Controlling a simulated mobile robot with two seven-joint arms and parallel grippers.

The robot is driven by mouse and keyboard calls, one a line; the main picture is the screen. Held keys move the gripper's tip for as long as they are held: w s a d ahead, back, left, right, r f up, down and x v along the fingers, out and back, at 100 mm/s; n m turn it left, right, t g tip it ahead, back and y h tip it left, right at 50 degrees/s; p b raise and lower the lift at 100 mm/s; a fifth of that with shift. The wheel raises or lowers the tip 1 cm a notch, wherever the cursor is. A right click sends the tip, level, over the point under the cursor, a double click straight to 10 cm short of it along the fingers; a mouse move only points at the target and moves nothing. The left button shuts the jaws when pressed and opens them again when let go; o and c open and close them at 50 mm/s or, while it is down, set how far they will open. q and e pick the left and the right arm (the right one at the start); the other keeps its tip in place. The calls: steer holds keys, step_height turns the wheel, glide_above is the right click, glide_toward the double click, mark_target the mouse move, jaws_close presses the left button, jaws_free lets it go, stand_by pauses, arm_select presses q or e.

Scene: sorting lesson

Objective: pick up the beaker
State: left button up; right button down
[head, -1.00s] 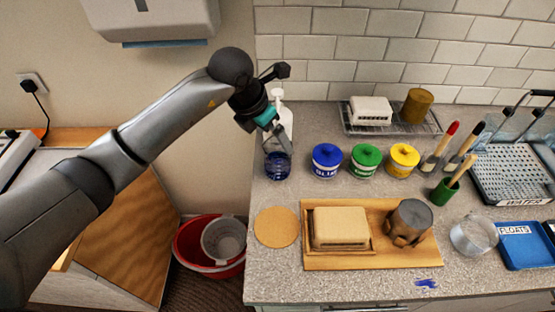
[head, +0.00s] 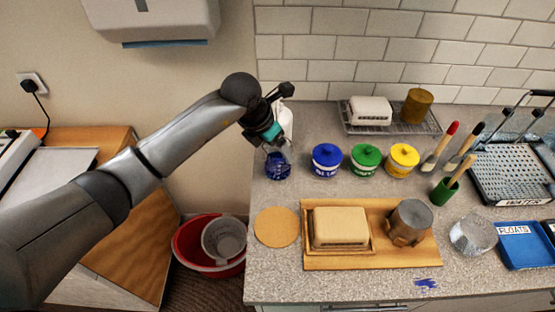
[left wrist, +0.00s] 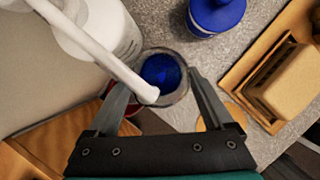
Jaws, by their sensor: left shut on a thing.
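A clear glass beaker with blue contents (head: 278,168) stands at the left end of the counter. In the left wrist view the beaker (left wrist: 164,73) shows from above, its round rim between my fingers. My left gripper (head: 275,147) reaches down to it from the upper left and is shut on it; its fingers (left wrist: 160,88) lie on either side of the glass. I cannot tell any gap under the beaker. A white pump bottle (head: 286,117) stands close behind, and its spout (left wrist: 105,58) crosses over the beaker's edge in the wrist view. My right gripper is not in view.
A round cork mat (head: 277,227) and a wooden board (head: 370,262) lie in front. Red and grey buckets (head: 212,250) stand below, left of the counter edge.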

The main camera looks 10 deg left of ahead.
arm_select(q)
jaws_close()
steer(key=shift+r, duration=0.2)
stand_by(0.5)
